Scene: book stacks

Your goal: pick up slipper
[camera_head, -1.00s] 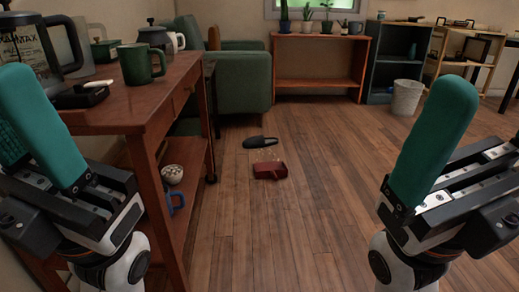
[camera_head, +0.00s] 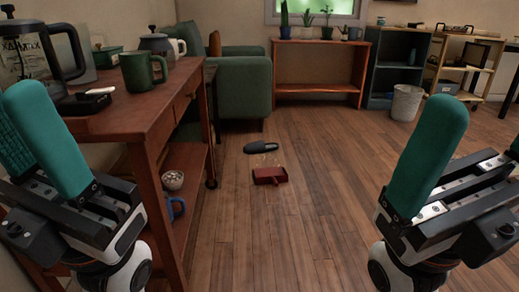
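A dark grey slipper (camera_head: 261,147) lies on the wooden floor in the middle of the head view, well beyond both grippers. My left gripper (camera_head: 14,112) is at the left edge, beside the wooden table, with its teal fingers apart and nothing seen between them. My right gripper (camera_head: 476,130) is at the right edge, with its teal fingers wide apart and empty; one finger is mostly cut off by the frame.
A red open container (camera_head: 270,176) lies just in front of the slipper, with small crumbs between them. A wooden table (camera_head: 132,107) with mugs and a kettle stands at left. A green armchair (camera_head: 243,85), shelf (camera_head: 318,88) and bin (camera_head: 406,102) stand behind. The floor at centre right is clear.

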